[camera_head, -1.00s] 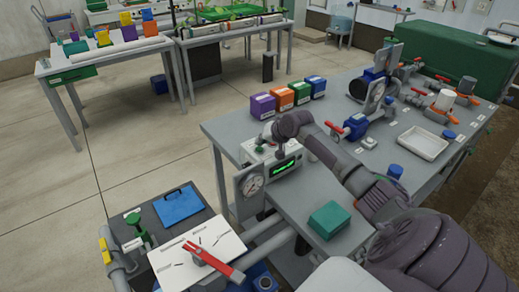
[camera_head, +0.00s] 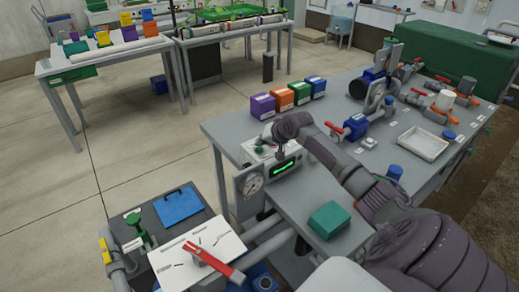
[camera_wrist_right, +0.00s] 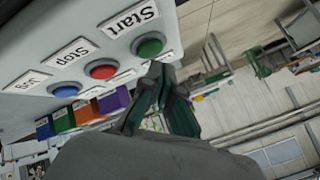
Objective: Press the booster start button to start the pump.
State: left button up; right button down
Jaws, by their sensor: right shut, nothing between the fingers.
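The control box (camera_head: 250,153) stands at the near left corner of the grey bench, with a lit green display (camera_head: 286,169) on its front. In the right wrist view its panel carries a green button (camera_wrist_right: 150,46) labelled Start, a red button (camera_wrist_right: 101,69) labelled Stop and a blue button (camera_wrist_right: 65,90). My right gripper (camera_wrist_right: 158,72) is shut and empty, its fingertips close beside the green button's lower edge. I cannot tell whether they touch it. In the head view my right gripper (camera_head: 282,152) points down over the box, partly hidden by its wrist. My left gripper is out of view.
A round gauge (camera_head: 251,184) sits just left of the box. A teal block (camera_head: 329,219) lies on the near bench. Several coloured boxes (camera_head: 284,98) stand behind. A blue valve with a red handle (camera_head: 354,127) and a white tray (camera_head: 423,144) are to the right.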

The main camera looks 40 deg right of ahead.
aim_at(261, 150)
jog(key=shift+f, duration=0.25)
jog(key=shift+f, duration=0.45)
dwell(0.7)
jog(key=shift+r+p, duration=0.8)
jog(key=shift+p, duration=0.2)
jog(key=shift+r, duration=0.1)
notch_tip(261, 150, up, 5)
jog(key=p, duration=0.5)
dwell(0.6)
